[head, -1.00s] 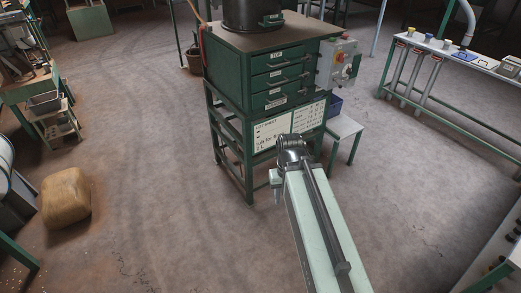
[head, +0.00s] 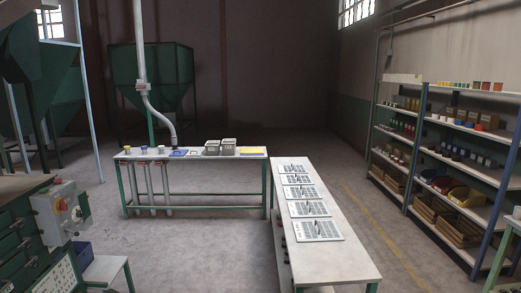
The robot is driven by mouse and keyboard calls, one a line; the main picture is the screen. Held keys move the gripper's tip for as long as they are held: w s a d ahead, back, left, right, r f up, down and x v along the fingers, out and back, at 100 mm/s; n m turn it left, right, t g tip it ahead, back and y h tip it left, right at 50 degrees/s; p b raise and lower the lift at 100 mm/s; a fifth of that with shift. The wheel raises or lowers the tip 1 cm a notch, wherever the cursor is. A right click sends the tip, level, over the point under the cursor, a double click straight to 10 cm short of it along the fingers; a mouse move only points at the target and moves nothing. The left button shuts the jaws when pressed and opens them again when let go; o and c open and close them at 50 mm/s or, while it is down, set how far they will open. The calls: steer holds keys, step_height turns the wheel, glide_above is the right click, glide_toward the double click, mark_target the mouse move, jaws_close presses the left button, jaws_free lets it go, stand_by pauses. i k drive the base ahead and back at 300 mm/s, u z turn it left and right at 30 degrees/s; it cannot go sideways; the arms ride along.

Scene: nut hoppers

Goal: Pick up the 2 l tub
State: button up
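No tub can be picked out for certain as the 2 l one. Two grey tubs (head: 212,148) stand side by side on the far bench (head: 195,188), right of the middle of its top. Several small cups (head: 144,150) stand on the same bench toward its left end. They are too small in view for any size marking to be read. My gripper and arm are not in the head view now.
A long white bench (head: 345,262) with several printed sheets runs toward me. Shelves (head: 440,150) line the right wall. A green cabinet (head: 22,232) is at left. Floor is open between cabinet and benches.

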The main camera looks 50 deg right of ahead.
mark_target(229, 145)
steer(key=z, duration=0.95)
steer(key=i, duration=1.95)
steer(key=u, duration=0.25)
steer(key=i, duration=2.25)
steer(key=z, duration=0.55)
steer(key=i, duration=0.8)
steer(key=z, duration=0.3)
steer(key=k, duration=0.7)
steer(key=z, duration=0.2)
steer(key=i, duration=0.7)
steer(key=u, duration=0.1)
